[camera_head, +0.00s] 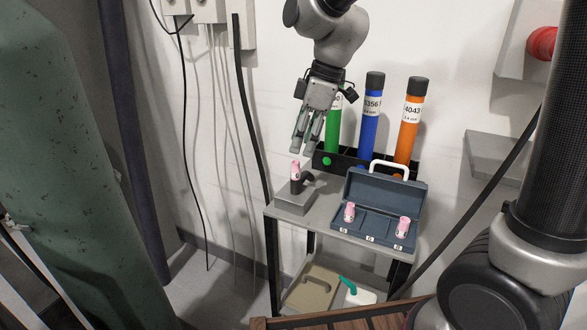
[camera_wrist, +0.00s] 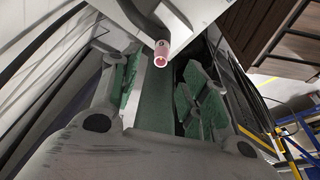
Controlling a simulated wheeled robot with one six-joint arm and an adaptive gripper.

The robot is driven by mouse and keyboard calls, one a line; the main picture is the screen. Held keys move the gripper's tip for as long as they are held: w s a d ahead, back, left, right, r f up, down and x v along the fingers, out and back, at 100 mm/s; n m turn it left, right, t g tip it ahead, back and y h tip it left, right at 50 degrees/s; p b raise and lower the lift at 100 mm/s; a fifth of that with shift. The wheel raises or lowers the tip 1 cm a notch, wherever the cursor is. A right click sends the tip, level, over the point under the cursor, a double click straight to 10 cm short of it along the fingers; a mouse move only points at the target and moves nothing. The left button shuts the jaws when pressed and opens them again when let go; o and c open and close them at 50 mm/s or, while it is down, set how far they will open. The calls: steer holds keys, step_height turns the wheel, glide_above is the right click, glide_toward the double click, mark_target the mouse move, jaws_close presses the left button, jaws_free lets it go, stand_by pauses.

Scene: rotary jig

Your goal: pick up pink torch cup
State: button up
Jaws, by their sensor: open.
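A pink torch cup (camera_head: 296,170) sits upright on a dark torch head (camera_head: 299,185) on a grey block (camera_head: 295,202) at the left of the small table. Two more pink cups, a left one (camera_head: 349,212) and a right one (camera_head: 403,226), stand in the open blue-grey case (camera_head: 385,188). My gripper (camera_head: 301,150) is open and empty, pointing down just above the cup on the torch. In the wrist view the pink cup (camera_wrist: 161,55) shows beyond the fingertips, roughly between the two green-padded fingers (camera_wrist: 163,88). The fingers look apart from it.
Green (camera_head: 334,125), blue (camera_head: 371,122) and orange (camera_head: 409,120) tubes stand in a black rack behind the case. A grey table (camera_head: 328,222) holds everything. A lower shelf carries a beige tray (camera_head: 311,290). Cables hang along the wall at left.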

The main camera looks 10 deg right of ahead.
mark_target(297, 162)
steer(key=x, duration=0.7)
steer(key=shift+s, duration=0.1)
steer(key=shift+c, duration=0.2)
steer(key=c, duration=0.8)
